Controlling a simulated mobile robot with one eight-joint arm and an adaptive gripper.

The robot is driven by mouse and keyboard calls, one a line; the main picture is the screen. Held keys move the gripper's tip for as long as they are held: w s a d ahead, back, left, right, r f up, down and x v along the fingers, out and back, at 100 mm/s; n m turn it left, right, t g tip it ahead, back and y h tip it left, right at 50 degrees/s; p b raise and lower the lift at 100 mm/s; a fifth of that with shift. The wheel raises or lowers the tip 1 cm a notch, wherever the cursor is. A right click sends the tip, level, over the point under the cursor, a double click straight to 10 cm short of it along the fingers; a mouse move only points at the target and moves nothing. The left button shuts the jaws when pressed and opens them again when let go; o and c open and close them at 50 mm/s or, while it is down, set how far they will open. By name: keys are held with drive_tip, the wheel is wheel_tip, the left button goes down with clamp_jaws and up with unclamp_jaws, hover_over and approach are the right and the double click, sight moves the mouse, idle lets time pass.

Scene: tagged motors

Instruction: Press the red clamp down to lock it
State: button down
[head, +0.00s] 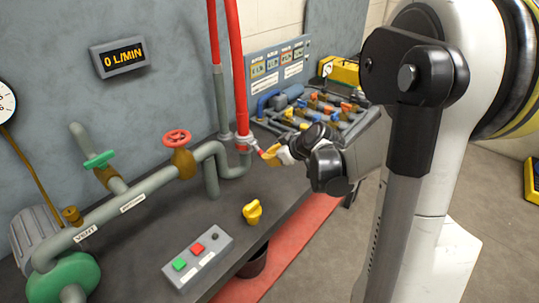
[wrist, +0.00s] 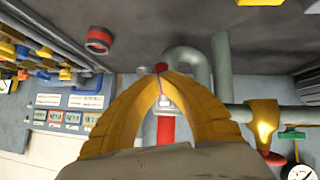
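The red clamp (head: 243,146) is at the foot of the thick red hose (head: 238,75), where the hose meets a grey pipe end. Its red part shows just left of my fingertips in the head view. My gripper (head: 268,155) has yellow fingers and comes in from the right beside the clamp. In the wrist view my gripper (wrist: 160,76) has its fingertips together, with a small red piece of the clamp (wrist: 160,67) right at the tips. I cannot tell whether they touch. The fingers partly hide the clamp and hose.
A pipe run with a red valve wheel (head: 176,138) and green valve handle (head: 99,160) stands left. A yellow knob (head: 252,211) and button box (head: 198,256) are on the bench's front part. A manifold with coloured valves (head: 318,107) is behind my gripper. The display (head: 120,57) reads 0 L/MIN.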

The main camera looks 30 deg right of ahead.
drive_tip(key=shift+w+f+b, duration=0.2)
drive_tip(key=shift+f+b, duration=0.3)
drive_tip(key=shift+f, duration=0.3)
drive_tip(key=shift+w+a+f, duration=0.1)
drive_tip(key=shift+w+f, duration=0.05)
drive_tip(key=shift+f, duration=0.2)
drive_tip(key=shift+r, duration=0.15)
drive_tip(key=shift+r+p, duration=0.4)
drive_tip(key=shift+r, duration=0.3)
